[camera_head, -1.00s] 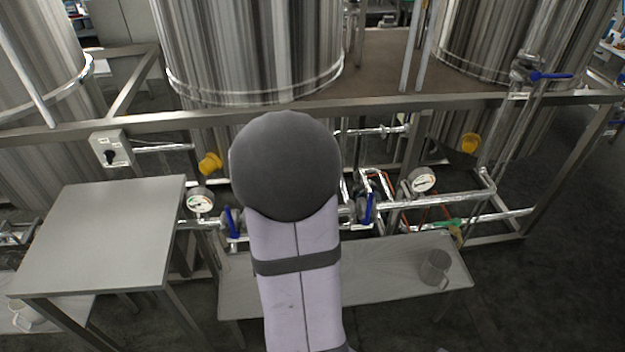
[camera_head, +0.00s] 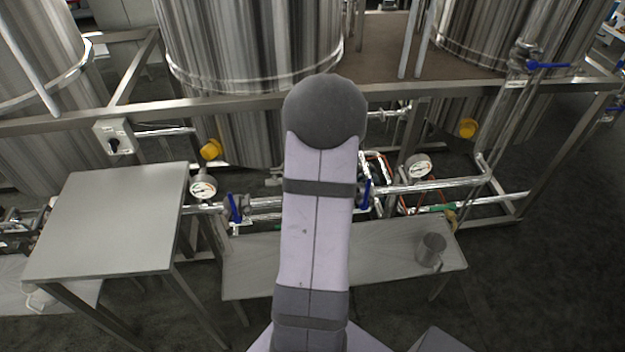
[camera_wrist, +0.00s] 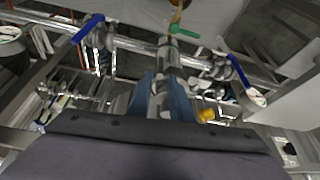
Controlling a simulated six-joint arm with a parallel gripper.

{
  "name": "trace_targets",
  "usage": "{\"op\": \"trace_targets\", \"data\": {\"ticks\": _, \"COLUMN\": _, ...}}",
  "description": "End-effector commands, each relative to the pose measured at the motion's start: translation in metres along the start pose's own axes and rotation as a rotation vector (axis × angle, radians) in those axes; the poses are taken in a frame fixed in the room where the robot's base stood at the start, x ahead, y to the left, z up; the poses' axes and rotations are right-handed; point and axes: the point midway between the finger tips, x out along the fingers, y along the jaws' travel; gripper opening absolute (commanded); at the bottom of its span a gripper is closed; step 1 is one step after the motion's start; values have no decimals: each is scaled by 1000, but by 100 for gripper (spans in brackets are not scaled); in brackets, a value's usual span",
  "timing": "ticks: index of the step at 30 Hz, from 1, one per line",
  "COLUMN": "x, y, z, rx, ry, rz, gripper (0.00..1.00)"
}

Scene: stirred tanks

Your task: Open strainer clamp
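In the wrist view, my gripper (camera_wrist: 167,88) points toward the pipework with its two blue fingers apart. A metal fitting, which looks like the strainer branch (camera_wrist: 168,58), lies ahead of and between the fingers. Its lower part shows in the gap, but I cannot tell whether the fingers touch it. The clamp cannot be made out clearly. A green handle (camera_wrist: 184,33) shows beyond the fitting. In the head view, my arm hides the gripper and part of the pipe run between the two blue valve handles (camera_head: 234,208).
Blue valve handles (camera_wrist: 88,28) and (camera_wrist: 240,70) flank the fitting in the wrist view. A pressure gauge (camera_head: 203,187) is left of the pipe run. A grey table (camera_head: 105,220) stands at left; a low bench (camera_head: 385,257) holds a metal mug (camera_head: 431,250).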

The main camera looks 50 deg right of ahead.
Motion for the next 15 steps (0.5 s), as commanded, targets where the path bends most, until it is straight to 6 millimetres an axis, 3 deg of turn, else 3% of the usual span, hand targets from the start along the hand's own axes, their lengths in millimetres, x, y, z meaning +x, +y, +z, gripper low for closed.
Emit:
{"op": "trace_targets", "data": {"ticks": 9, "x": 2, "y": 0, "z": 0, "rx": -52, "ry": -1, "rz": 0, "gripper": 19}}
{"op": "trace_targets", "data": {"ticks": 15, "x": 16, "y": -1, "z": 1, "rx": -50, "ry": -5, "rz": -2, "gripper": 19}}
